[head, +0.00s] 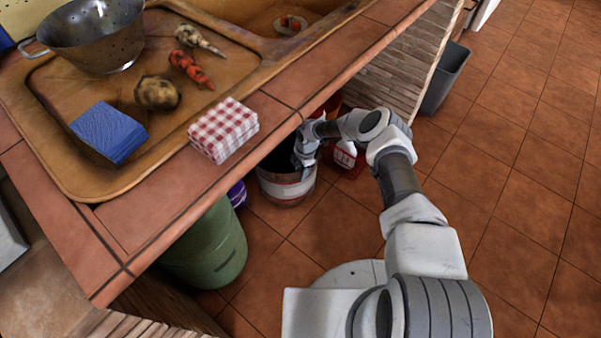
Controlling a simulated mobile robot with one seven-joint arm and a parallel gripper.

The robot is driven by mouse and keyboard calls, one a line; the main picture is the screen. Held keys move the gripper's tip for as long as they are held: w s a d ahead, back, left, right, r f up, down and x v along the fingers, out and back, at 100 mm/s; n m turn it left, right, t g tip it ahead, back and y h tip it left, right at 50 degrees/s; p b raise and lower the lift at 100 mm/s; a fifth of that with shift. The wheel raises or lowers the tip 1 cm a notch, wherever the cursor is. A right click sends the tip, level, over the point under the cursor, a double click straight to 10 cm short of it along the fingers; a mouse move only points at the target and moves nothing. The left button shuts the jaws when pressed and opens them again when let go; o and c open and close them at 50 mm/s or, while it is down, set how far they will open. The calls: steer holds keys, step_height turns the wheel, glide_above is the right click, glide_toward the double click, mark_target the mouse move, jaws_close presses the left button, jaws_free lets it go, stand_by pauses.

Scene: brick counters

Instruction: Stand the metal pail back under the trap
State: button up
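A round pail (287,190) with a pale band and rusty brown parts stands upright on the tiled floor, just beyond the counter's front edge. I take it to be the metal pail. My gripper (303,160) is at the pail's rim, on its far right side, pointing down. Its fingertips are too small and partly hidden, so I cannot tell whether they hold the rim. The counter hides part of the pail's far left side. The trap is not visible; the countertop covers the space under the sink (250,40).
A green bucket (212,250) and a purple item (237,194) stand left of the pail, partly under the counter. A red-and-white container (346,156) is close right of it. A grey bin (446,76) stands farther right. Open floor (500,200) lies right of my arm.

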steer(key=r+p, duration=0.1)
steer(key=r, duration=0.1)
steer(key=r+p, duration=0.1)
steer(key=r, duration=0.1)
steer(key=r+p, duration=0.1)
steer(key=r, duration=0.2)
steer(key=shift+w+d+r, duration=0.1)
steer(key=shift+d, duration=0.25)
steer(key=shift+r, duration=0.25)
